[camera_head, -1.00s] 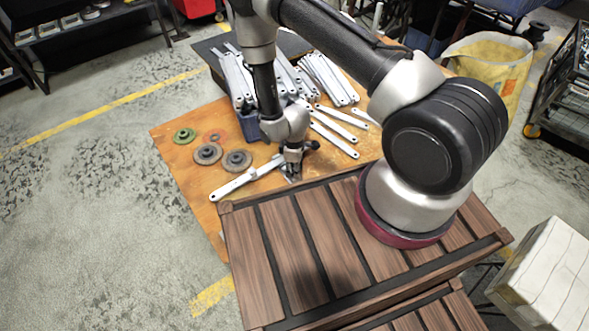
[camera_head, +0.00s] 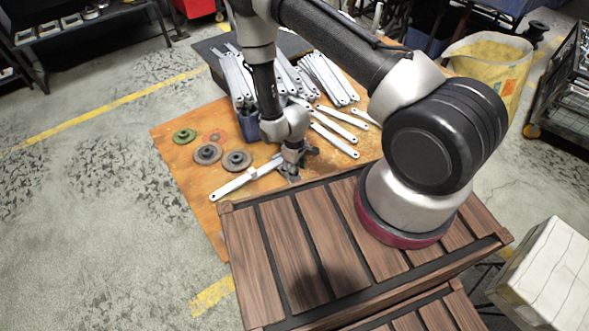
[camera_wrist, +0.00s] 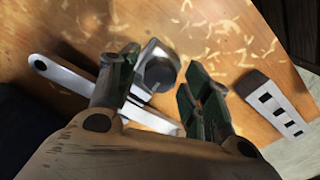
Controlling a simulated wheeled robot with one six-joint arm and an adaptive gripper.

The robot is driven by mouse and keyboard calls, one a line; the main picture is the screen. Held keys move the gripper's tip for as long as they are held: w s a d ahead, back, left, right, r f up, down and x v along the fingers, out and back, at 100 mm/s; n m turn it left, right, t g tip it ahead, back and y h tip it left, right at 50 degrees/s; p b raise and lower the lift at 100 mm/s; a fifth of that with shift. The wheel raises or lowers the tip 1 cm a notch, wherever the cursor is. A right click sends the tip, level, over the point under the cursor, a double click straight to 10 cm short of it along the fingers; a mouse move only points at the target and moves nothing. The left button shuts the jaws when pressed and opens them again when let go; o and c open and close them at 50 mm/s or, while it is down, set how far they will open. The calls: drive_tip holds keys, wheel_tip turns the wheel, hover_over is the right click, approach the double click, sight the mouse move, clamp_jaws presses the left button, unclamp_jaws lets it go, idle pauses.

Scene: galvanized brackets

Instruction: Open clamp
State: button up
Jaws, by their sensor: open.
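The clamp appears to be the grey metal part with a dark round top (camera_wrist: 158,70) in the wrist view. My gripper (camera_wrist: 160,95) is open, with one green-dark finger on each side of this part. Whether the fingers touch it I cannot tell. A white bracket (camera_wrist: 65,72) with a hole in its end runs beneath the left finger. In the head view my gripper (camera_head: 292,172) points down at the near edge of the orange work table, at the right end of the bracket (camera_head: 232,184). There the arm and gripper mostly hide the clamp.
Grey discs (camera_head: 237,160) and a green ring (camera_head: 184,135) lie left on the table (camera_head: 190,185). Several white brackets (camera_head: 333,140) lie beyond, beside a blue bin (camera_head: 250,126). A light slotted block (camera_wrist: 270,103) is right of the fingers. My slatted wooden deck borders the near side.

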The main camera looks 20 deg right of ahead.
drive_tip(key=m, duration=1.3)
drive_tip(key=shift+m, duration=0.4)
drive_tip(key=c, duration=0.9)
drive_tip(key=shift+c, duration=0.2)
